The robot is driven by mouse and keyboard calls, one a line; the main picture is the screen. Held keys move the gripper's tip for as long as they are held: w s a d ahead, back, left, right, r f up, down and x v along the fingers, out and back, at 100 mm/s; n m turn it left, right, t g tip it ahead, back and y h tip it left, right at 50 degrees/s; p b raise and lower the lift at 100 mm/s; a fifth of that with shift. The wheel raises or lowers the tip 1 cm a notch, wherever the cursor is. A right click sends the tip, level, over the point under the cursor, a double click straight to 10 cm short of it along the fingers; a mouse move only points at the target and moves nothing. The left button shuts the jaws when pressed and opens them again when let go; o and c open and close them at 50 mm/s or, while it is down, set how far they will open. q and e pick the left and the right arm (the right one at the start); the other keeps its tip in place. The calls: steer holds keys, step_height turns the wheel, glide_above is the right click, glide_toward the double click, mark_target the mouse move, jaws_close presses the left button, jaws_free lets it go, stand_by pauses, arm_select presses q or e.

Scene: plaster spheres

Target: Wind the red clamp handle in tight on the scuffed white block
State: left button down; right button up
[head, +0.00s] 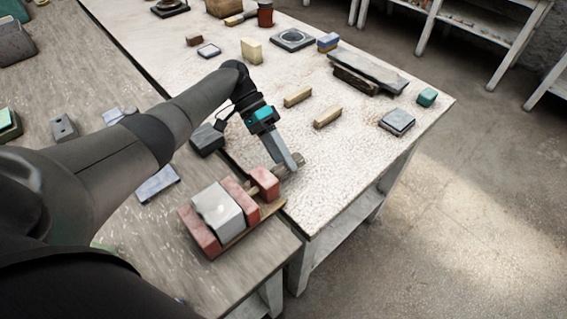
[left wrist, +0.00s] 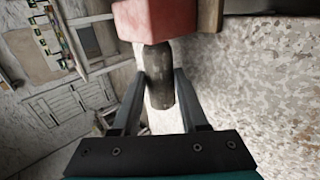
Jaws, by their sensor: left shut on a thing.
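The clamp sits at the front corner of the grey bench, with a red left jaw (head: 199,233), a red middle jaw (head: 239,194) and a red end block (head: 265,182). The white block (head: 216,205), marked on top, stands between the left and middle jaws. I cannot tell whether both jaws touch it. The clamp handle (head: 291,160) is a dark cylinder, not red, sticking out past the end block. My left gripper (head: 293,166) is shut on the handle. In the left wrist view the handle (left wrist: 160,88) lies between the fingers, below the red end block (left wrist: 154,18). My right gripper is not in view.
A dark block (head: 207,139) stands beside my left forearm. Two tan blocks, one of them nearer (head: 328,117), lie on the pale table (head: 350,160) behind the gripper. A grey slab (head: 397,122) is near its right edge. The table around the handle is clear.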

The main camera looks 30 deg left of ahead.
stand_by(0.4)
arm_select(q)
steer(key=shift+c, duration=2.2)
jaws_free()
steer(key=shift+w+a, duration=0.1)
steer(key=b+v, duration=0.3)
steer(key=v, duration=0.8)
steer(key=shift+a+r, duration=0.25)
steer(key=shift+a, duration=0.05)
steer(key=shift+w+r, duration=0.1)
